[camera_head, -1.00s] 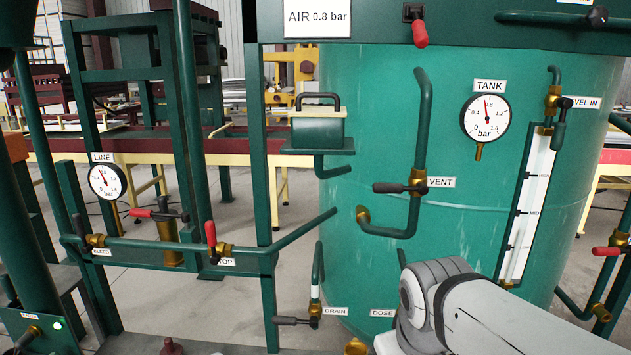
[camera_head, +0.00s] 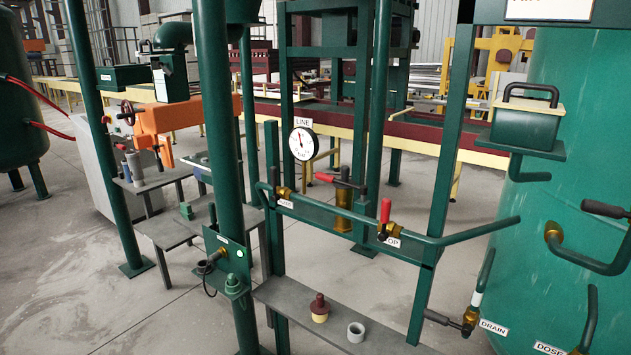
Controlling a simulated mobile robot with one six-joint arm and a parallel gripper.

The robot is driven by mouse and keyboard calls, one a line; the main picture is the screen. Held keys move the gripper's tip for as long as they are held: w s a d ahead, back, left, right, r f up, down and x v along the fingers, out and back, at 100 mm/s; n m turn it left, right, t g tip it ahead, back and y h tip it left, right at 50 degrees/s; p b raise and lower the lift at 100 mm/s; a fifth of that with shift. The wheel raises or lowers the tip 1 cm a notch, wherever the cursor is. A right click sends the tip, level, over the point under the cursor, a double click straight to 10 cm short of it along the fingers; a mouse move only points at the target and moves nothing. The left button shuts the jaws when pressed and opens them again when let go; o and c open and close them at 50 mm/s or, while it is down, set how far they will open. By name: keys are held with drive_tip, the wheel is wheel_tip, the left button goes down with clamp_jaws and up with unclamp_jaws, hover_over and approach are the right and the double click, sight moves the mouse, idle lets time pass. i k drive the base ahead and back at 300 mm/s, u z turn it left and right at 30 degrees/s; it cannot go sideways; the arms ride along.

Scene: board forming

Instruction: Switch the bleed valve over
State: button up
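The bleed valve (camera_head: 285,192) is a small brass valve at the left end of the green line pipe (camera_head: 340,221). A small white label, partly readable as BLEED, sits just below it. Its dark handle (camera_head: 275,177) stands about upright, to the left of the brass body. The round LINE gauge (camera_head: 303,144) is above it, with its needle pointing up and slightly left. My gripper is out of view, and no part of my arm shows now.
The stop valve (camera_head: 388,228) has an upright red handle. A red-and-black lever (camera_head: 340,181) sits between the two valves. A green post (camera_head: 226,140) stands left of the bleed valve.

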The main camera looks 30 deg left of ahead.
sight(275, 196)
drive_tip(key=u, duration=1.35)
drive_tip(key=i, duration=1.05)
drive_tip(key=z, duration=0.3)
